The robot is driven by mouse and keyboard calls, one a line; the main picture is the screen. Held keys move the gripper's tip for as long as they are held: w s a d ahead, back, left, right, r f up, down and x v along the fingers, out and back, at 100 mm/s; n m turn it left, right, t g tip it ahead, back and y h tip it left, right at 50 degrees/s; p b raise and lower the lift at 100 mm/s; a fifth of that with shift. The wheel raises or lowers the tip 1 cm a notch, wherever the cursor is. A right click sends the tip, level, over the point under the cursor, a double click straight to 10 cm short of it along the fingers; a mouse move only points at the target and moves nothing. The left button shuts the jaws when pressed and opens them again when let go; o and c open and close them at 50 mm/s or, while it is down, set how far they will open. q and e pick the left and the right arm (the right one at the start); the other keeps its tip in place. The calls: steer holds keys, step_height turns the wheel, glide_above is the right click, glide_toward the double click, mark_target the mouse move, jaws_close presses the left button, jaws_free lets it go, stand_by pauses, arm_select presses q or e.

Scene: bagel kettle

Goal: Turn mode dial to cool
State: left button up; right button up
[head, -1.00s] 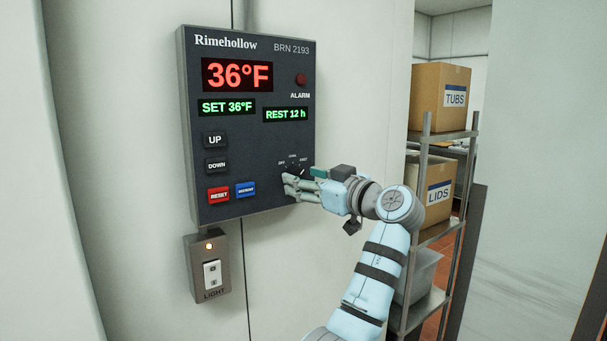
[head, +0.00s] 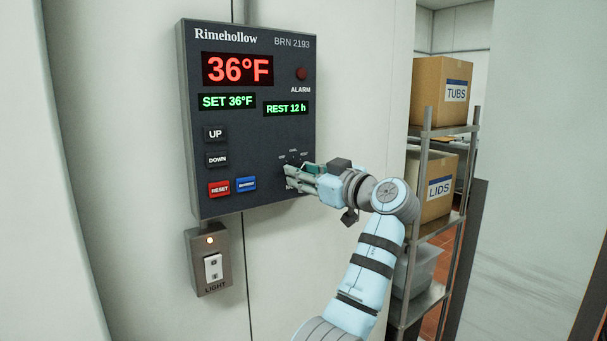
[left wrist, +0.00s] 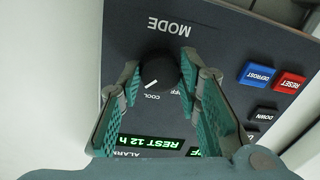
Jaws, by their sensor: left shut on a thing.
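The mode dial (left wrist: 157,70) is a round black knob with a white mark, on the dark control panel (head: 260,135). In the left wrist view the panel appears upside down. The white mark slants to the lower left, near the COOL label (left wrist: 140,101); the OFF label is partly covered by a finger. My left gripper (head: 292,178) is at the panel's lower right, and its fingers hide most of the dial in the head view. In the left wrist view the left gripper (left wrist: 157,82) is shut on the dial, one green-padded finger on each side. My right gripper is out of view.
RESET (head: 219,188) and blue DEFROST (head: 246,184) buttons sit left of the dial. UP (head: 215,134) and DOWN (head: 217,160) buttons are above them. A light switch box (head: 210,262) is below the panel. A metal shelf (head: 425,234) with boxes stands at the right.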

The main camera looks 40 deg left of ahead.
arm_select(q)
steer(key=shift+r+n+h+b, duration=0.1)
steer(key=shift+n+h+b, duration=0.5)
steer(key=shift+n, duration=3.4)
steer(key=o, duration=1.2)
steer(key=shift+c, duration=0.2)
steer(key=shift+d, duration=0.1)
